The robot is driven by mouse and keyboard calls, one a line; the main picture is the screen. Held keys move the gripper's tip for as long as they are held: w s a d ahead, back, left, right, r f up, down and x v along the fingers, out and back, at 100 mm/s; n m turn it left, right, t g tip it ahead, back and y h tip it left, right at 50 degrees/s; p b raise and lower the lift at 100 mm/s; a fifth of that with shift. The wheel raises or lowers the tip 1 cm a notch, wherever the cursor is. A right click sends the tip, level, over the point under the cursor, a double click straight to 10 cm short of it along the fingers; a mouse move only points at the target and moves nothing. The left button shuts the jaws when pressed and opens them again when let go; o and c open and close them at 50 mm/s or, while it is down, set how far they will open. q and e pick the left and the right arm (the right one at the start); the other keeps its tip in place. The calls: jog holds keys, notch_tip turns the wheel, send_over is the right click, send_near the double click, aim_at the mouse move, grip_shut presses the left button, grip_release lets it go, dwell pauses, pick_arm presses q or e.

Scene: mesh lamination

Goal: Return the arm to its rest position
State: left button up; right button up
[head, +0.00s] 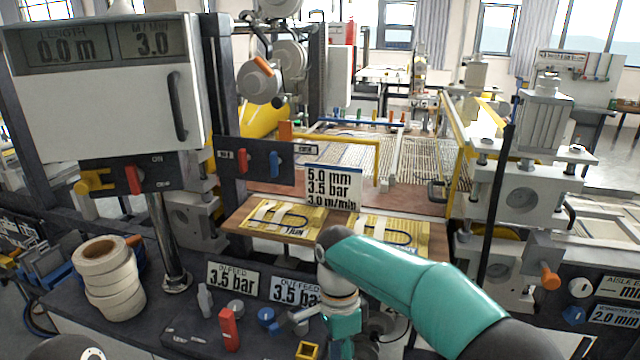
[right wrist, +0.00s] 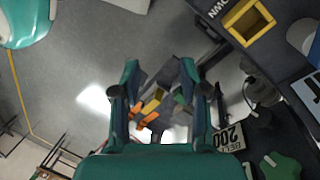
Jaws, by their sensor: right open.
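My right arm (head: 430,295) reaches in from the lower right of the head view, bent at the elbow, with its forearm in front of the console. Its gripper hangs down at the bottom edge of that view, mostly cut off. In the right wrist view my right gripper (right wrist: 158,85) points down with its two teal fingers apart. Nothing is held between them. Grey floor and small orange and yellow parts show beyond the fingertips. My left gripper does not show in either view.
Close to the arm are the control panel with a red switch (head: 229,328), a yellow block (head: 307,350) and a pressure display (head: 233,279). A board with yellow sample cards (head: 284,219) lies behind the elbow. A stack of white rolls (head: 108,277) stands left.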

jog(key=s+d+f+g+y, duration=0.15)
jog(key=s+d+f, duration=0.3)
jog(key=f, duration=0.45)
jog(key=s+d+f+g+y, duration=0.15)
jog(key=s+d+f, duration=0.3)
jog(key=f, duration=0.55)
jog(key=s+a+f+n+t+y, duration=0.1)
jog(key=s+f+n+t, duration=0.1)
jog(key=s+f+n, duration=0.4)
jog(key=s+f+n+t+y, duration=0.1)
jog(key=s+f, duration=0.3)
jog(key=s, duration=0.5)
jog(key=w+n+t, duration=0.2)
jog(key=w+n, duration=0.1)
jog(key=w+n+t, duration=0.1)
jog(key=shift+w+d+f+n, duration=0.15)
jog(key=shift+w+d+n, duration=0.15)
jog(key=shift+n, duration=0.1)
jog(key=shift+a, duration=0.1)
